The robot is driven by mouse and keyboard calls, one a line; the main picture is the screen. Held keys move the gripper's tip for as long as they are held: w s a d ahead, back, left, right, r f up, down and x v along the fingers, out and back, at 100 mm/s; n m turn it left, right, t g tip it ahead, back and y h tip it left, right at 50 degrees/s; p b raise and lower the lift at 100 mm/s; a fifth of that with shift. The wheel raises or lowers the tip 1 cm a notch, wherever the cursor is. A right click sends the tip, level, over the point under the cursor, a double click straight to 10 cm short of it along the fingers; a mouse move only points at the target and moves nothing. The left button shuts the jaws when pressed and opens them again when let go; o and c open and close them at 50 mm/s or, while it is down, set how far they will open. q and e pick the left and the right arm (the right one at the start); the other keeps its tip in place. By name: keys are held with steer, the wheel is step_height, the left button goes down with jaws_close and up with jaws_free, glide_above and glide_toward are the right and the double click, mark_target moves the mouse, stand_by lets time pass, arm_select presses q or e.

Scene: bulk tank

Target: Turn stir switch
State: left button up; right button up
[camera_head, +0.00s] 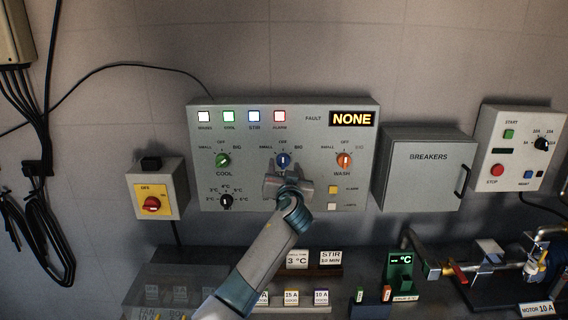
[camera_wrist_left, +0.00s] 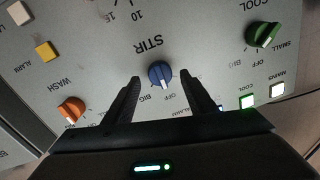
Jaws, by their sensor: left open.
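The stir switch is a blue knob (camera_head: 283,160) with a pale pointer, in the middle of the grey control panel (camera_head: 290,203). Its pointer appears to be at OFF. In the left wrist view the blue knob (camera_wrist_left: 161,74) sits between and just beyond the two dark fingers, under the upside-down STIR label. My left gripper (camera_head: 285,181) is open in front of the panel, just below the knob in the head view, and hides the STIR label there. In the left wrist view the left gripper (camera_wrist_left: 161,82) shows a gap on both sides of the knob. My right gripper is not in view.
The green COOL knob (camera_head: 223,160) and orange WASH knob (camera_head: 344,160) flank the blue knob. A black knob (camera_head: 226,201) sits lower left. The fault display (camera_head: 352,119) reads NONE. A breaker box (camera_head: 426,170) stands right, a red rotary switch (camera_head: 152,204) left.

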arm_select(q)
steer(key=shift+w, duration=0.65)
steer(key=shift+w+a, duration=0.1)
steer(key=shift+w, duration=0.15)
steer(key=c, duration=1)
steer(key=shift+c, duration=0.2)
